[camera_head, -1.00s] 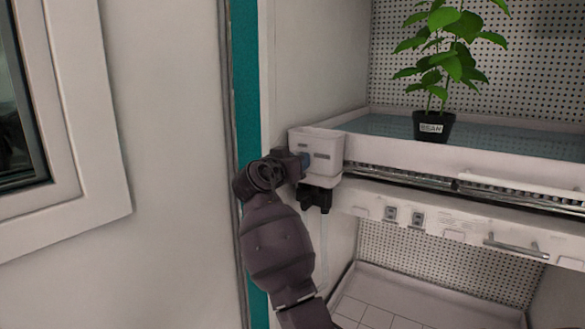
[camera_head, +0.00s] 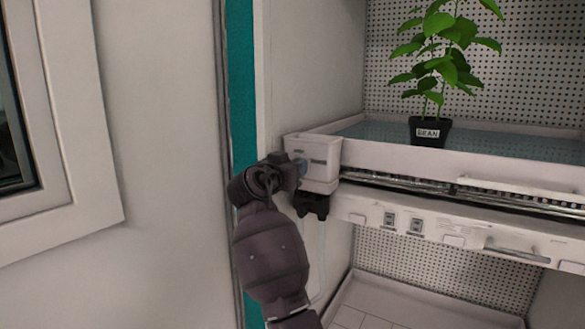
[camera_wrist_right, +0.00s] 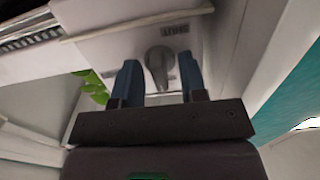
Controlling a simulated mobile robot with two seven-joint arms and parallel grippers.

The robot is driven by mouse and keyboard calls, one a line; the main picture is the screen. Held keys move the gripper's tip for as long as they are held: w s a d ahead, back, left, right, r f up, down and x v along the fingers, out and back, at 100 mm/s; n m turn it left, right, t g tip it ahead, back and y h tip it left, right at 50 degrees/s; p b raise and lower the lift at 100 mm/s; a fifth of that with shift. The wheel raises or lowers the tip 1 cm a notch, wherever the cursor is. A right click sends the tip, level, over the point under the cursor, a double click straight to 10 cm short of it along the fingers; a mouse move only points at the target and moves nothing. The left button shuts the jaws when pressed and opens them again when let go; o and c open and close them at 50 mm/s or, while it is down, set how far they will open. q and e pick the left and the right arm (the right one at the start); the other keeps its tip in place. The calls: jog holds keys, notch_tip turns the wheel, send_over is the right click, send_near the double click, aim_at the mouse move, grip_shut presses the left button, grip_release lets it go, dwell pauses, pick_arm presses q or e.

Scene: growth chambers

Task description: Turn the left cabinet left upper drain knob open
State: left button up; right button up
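A white drain box (camera_head: 318,178) sits at the left front corner of the upper shelf tray. My right gripper (camera_head: 301,168) reaches its front face from the lower left and hides the knob in the head view. In the right wrist view, a grey knob (camera_wrist_right: 158,64) sticks out of the white face, between the two blue fingers of my right gripper (camera_wrist_right: 160,80). The fingers stand apart on either side of the knob, with narrow gaps showing, so the gripper looks open around it. My left gripper is not in view.
A potted plant labelled BEAN (camera_head: 428,132) stands on the upper tray (camera_head: 400,157). A black fitting (camera_head: 311,206) hangs below the drain box. A lower panel (camera_head: 440,230) with switches and a handle runs to the right. A wall and window frame (camera_head: 70,200) are at left.

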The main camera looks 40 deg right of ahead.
jog(key=v, duration=1)
jog(key=shift+a, duration=0.4)
jog(key=shift+s, duration=0.1)
